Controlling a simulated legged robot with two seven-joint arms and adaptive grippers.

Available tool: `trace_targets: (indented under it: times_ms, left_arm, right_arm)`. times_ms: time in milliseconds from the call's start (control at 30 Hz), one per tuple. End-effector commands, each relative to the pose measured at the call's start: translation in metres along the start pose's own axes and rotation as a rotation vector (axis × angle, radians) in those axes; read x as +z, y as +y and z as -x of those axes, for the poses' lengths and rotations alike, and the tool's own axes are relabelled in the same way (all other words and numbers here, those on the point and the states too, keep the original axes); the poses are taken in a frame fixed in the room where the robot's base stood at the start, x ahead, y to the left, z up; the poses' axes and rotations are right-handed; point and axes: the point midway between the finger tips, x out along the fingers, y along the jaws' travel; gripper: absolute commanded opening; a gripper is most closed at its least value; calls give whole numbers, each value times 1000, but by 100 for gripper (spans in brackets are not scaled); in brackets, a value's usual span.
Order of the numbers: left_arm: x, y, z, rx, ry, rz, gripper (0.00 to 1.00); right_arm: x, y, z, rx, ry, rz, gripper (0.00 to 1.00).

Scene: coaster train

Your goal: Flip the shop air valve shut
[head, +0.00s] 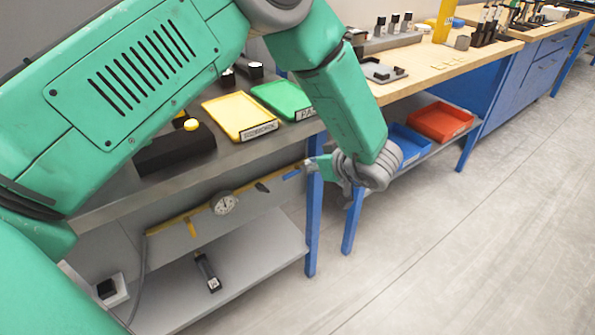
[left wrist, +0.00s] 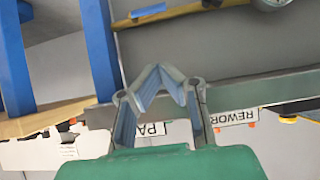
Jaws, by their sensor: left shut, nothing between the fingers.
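A yellow air pipe (head: 170,225) runs along the front of the steel bench, below its top. A blue lever (head: 291,174), which looks like the valve handle, sits near the pipe's right end and lies roughly along it. My left gripper (head: 314,165) is shut and empty, just right of the blue lever; I cannot tell whether they touch. In the left wrist view the shut fingertips (left wrist: 165,72) appear apart from the blue lever (left wrist: 148,10), which shows at the top edge beside the yellow pipe (left wrist: 190,12). My right gripper is not in view.
A round gauge (head: 223,202) and a hanging yellow part (head: 191,227) sit farther left on the pipe. Yellow (head: 240,114) and green (head: 283,100) trays stand on the bench above. A blue table leg (head: 313,225) is close below the gripper. Open floor lies to the right.

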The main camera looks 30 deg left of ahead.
Motion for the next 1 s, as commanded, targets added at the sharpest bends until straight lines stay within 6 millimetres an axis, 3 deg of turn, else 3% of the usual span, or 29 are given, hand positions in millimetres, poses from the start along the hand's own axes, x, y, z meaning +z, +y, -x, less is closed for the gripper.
trace_targets:
  times_ms: [167,600,733,1000]
  left_arm:
    - [1,0,-16,-1,-1,0,0]
    - [4,-1,-106,-1,0,-2,0]
    - [19,0,-118,1,0,-2,0]
    - [28,0,-128,1,1,0,0]
  right_arm:
    - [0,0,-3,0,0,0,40]
    - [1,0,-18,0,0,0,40]
    - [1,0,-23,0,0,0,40]
    - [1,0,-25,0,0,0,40]
